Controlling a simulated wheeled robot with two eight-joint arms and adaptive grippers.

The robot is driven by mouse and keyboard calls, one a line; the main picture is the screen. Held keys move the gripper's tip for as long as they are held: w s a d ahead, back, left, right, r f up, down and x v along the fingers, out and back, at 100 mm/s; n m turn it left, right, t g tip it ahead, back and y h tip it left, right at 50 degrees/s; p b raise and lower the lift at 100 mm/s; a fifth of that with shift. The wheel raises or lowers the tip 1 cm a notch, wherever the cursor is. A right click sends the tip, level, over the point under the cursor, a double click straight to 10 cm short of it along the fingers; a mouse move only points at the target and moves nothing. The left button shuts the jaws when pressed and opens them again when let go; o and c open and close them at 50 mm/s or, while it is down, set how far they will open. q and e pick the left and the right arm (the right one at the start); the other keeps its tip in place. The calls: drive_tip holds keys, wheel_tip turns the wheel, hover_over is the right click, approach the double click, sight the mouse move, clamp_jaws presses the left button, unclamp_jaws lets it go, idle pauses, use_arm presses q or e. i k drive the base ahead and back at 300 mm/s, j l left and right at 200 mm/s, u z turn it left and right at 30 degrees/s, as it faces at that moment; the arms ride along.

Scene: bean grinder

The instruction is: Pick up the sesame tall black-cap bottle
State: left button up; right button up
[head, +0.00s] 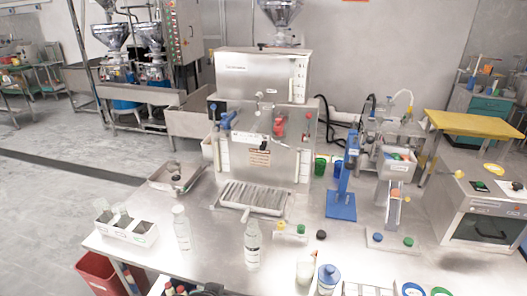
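Two pale bottles stand upright on the steel table. The nearer one, a tall clear bottle (252,246) with dark lettering, is in front of the drip grate. The other, a whitish bottle (182,230), is farther left, right of the white bottle rack. The labels are too small to read, and I cannot make out a black cap on either, so I cannot tell which is the sesame bottle. Neither of my grippers can be made out in the head view. A dark shape is cut off by the bottom edge, and I cannot tell what it is.
A steel machine (262,125) with a drip grate (254,198) stands behind the bottles. A white rack (126,230) is at the table's left edge. A blue-lidded jar (328,278) and a glass beaker (305,268) stand front right. A blue press (341,200) is behind them.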

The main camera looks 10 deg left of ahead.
sight(253, 235)
drive_tip(key=j+u, duration=0.15)
drive_tip(key=j, duration=0.5)
drive_tip(key=i+j+u, duration=0.1)
drive_tip(key=j, duration=0.55)
drive_tip(key=j+u, duration=0.15)
drive_tip(key=j, duration=0.5)
drive_tip(key=i, duration=0.1)
